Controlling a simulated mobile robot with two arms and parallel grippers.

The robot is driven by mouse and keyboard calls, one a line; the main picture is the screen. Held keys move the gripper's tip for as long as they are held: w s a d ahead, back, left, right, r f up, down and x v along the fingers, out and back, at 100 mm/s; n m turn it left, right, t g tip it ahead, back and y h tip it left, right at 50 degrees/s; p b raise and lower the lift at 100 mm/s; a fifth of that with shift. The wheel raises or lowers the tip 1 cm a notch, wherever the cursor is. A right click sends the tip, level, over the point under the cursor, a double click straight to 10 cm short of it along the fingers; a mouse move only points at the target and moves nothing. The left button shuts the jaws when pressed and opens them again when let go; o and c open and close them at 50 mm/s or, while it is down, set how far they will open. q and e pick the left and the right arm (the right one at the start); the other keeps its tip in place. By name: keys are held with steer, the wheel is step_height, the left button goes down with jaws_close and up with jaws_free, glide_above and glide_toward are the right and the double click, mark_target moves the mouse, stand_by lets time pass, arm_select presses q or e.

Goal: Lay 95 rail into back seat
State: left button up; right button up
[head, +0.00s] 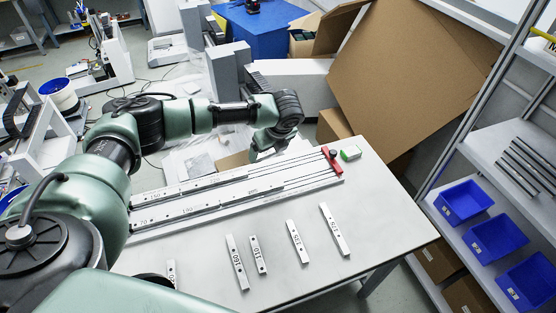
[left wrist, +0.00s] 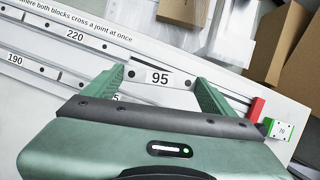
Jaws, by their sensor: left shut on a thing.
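My left gripper (head: 262,152) hangs over the far part of the long fixture (head: 235,200). In the left wrist view its two green fingers (left wrist: 163,85) are shut on the ends of the 95 rail (left wrist: 158,77). The rail looks slightly turned against the fixture rows; whether it touches the fixture I cannot tell. In the left wrist view, the back row holds the 220 rail (left wrist: 76,35), left of the 95 rail. The front row holds the 190 rail (left wrist: 16,59) and another rail partly hidden by my gripper. My right gripper is in neither view.
A red end piece (head: 331,160) closes the fixture's right end, with a green and white block (head: 350,153) beside it. Several loose rails, among them the 160 rail (head: 237,262), lie on the table's front. Blue bins (head: 463,202) stand on the right shelf. The table's (head: 385,232) right part is clear.

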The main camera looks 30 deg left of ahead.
arm_select(q)
steer(key=f+b, duration=0.2)
steer(key=a+f+m+b, duration=0.1)
steer(key=f+b, duration=0.1)
steer(key=a+f+m+b, duration=0.1)
steer(key=f+b, duration=0.2)
steer(key=shift+w+a+t+h, duration=0.2)
steer(key=shift+w+t+h, duration=0.1)
steer(key=shift+t, duration=0.1)
steer(key=shift+s+p, duration=0.1)
steer(key=shift+p, duration=0.25)
steer(key=shift+d+f, duration=0.1)
steer(key=shift+f, duration=0.3)
steer(key=shift+s+f, duration=0.1)
